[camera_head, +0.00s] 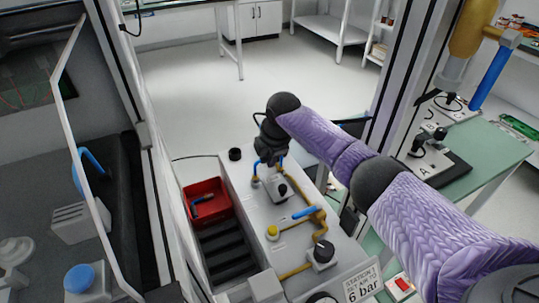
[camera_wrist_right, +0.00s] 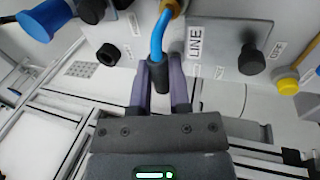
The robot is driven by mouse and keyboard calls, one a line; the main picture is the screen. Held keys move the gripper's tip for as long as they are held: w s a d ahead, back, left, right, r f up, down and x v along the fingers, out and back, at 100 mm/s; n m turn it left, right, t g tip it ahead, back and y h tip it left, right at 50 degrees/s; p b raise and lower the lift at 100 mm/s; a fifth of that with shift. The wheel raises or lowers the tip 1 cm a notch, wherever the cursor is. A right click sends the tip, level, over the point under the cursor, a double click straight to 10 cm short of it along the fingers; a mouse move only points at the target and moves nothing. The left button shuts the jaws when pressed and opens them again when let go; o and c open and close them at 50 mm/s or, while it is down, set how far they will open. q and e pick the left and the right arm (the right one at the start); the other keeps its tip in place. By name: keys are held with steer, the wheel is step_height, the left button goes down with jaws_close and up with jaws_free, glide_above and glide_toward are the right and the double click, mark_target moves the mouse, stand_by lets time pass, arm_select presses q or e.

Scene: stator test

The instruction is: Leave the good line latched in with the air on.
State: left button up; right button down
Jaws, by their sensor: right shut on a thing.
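My right gripper (camera_head: 268,157) is over the far end of the grey station panel. In the right wrist view its fingers (camera_wrist_right: 162,88) are shut on the black end of a blue line (camera_wrist_right: 158,42). The line bends up to a yellow pipe fitting (camera_wrist_right: 172,8). A plate marked "LINE" (camera_wrist_right: 195,40) is just right of the line. I cannot tell whether the black end is seated or latched. A blue lever (camera_head: 306,212) lies by the yellow pipework (camera_head: 317,222) on the panel. My left gripper is out of view.
A red bin (camera_head: 219,184) left of the panel holds a small blue piece (camera_head: 203,203). A yellow button (camera_head: 272,231), a black knob (camera_head: 323,253) and a "6 bar" sign (camera_head: 363,284) are nearer. A green table (camera_head: 495,150) stands at right.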

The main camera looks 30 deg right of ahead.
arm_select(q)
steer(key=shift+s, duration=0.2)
arm_select(e)
steer(key=shift+f, duration=0.2)
steer(key=shift+f, duration=0.1)
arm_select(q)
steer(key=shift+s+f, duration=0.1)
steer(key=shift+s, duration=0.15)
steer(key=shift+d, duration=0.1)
arm_select(e)
steer(key=shift+f, duration=0.15)
steer(key=shift+c, duration=2.4)
jaws_free()
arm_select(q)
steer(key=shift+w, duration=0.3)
